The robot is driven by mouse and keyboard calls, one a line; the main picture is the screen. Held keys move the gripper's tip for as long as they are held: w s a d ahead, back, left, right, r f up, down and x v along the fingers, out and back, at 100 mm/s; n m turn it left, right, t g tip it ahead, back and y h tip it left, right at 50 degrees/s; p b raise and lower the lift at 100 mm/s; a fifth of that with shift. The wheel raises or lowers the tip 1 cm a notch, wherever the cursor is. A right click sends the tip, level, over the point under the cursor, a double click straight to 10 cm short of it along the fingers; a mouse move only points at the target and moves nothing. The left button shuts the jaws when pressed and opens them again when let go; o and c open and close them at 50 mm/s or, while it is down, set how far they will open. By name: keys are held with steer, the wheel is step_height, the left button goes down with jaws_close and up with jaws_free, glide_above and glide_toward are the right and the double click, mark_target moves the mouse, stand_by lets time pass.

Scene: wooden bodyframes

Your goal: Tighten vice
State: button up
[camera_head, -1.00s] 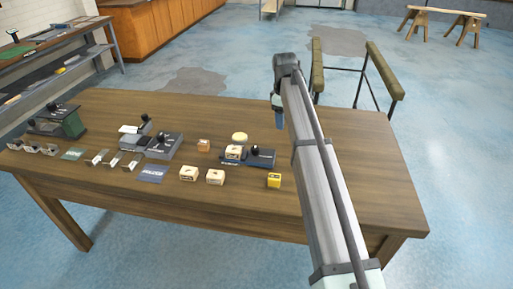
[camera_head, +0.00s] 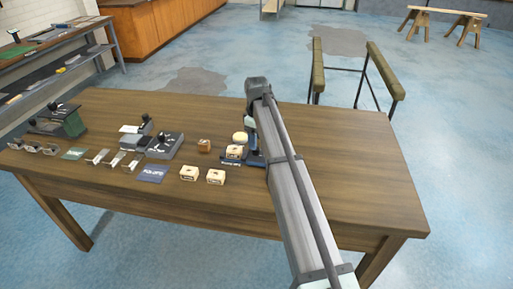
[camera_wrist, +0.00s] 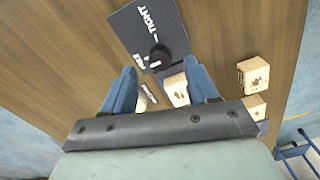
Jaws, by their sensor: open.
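The vice is a dark plate (camera_wrist: 132,30) with white lettering that seems to read "TIGHT". A black knob (camera_wrist: 158,55) stands on it. In the head view, a little of its dark blue base (camera_head: 256,160) shows beside my arm, which hides the rest. My gripper (camera_wrist: 160,70) is open above the vice, with one blue finger to each side of the knob in the wrist view. I cannot tell how far the fingertips are above it. A pale wooden block (camera_wrist: 177,90) shows between the fingers. My fingers are mostly hidden in the head view.
Pale blocks (camera_head: 215,177) and a brown block (camera_head: 204,145) lie left of the vice. A grey device with a black lever (camera_head: 165,146) and a green one (camera_head: 68,122) stand farther left. The right side of the wooden table (camera_head: 370,180) is clear.

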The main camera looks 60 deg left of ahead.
steer(key=shift+f, duration=2.35)
steer(key=c, duration=1.1)
